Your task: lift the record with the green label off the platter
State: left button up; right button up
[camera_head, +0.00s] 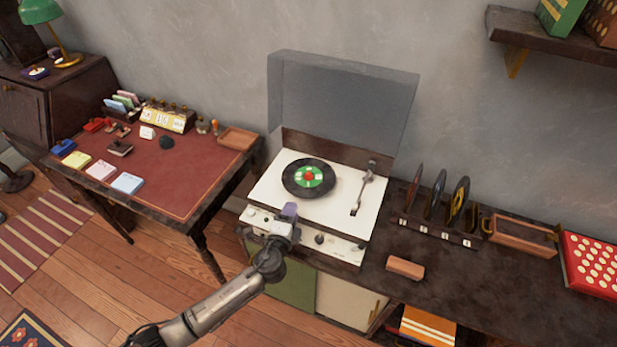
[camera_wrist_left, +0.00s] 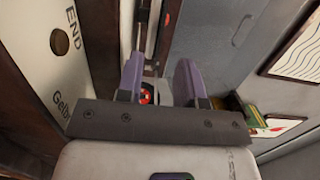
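The black record with the green label (camera_head: 321,189) lies flat on the platter of the record player (camera_head: 272,191), whose clear lid stands raised. The record has a red centre. The platter under it is hidden. The tonearm (camera_head: 362,192) is to the right of the record, apart from it. My left gripper (camera_head: 289,209) is by the player's front edge, nearer the camera than the record and not touching it. In the left wrist view its purple fingers (camera_wrist_left: 160,78) stand apart with nothing gripped; a small red round thing shows beyond them. My right gripper is in neither view.
A rack with several upright records (camera_head: 428,231) stands right of the player. A wooden block (camera_head: 405,267) lies in front of it. An empty wooden tray (camera_head: 522,236) and a red dotted box (camera_head: 591,262) are further right. The red-topped desk (camera_head: 185,185) is left.

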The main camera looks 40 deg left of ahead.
pick_arm(q)
jog(key=shift+b+x, duration=0.3)
jog(key=shift+x, duration=2.5)
jog(key=shift+c, duration=0.2)
grip_shut()
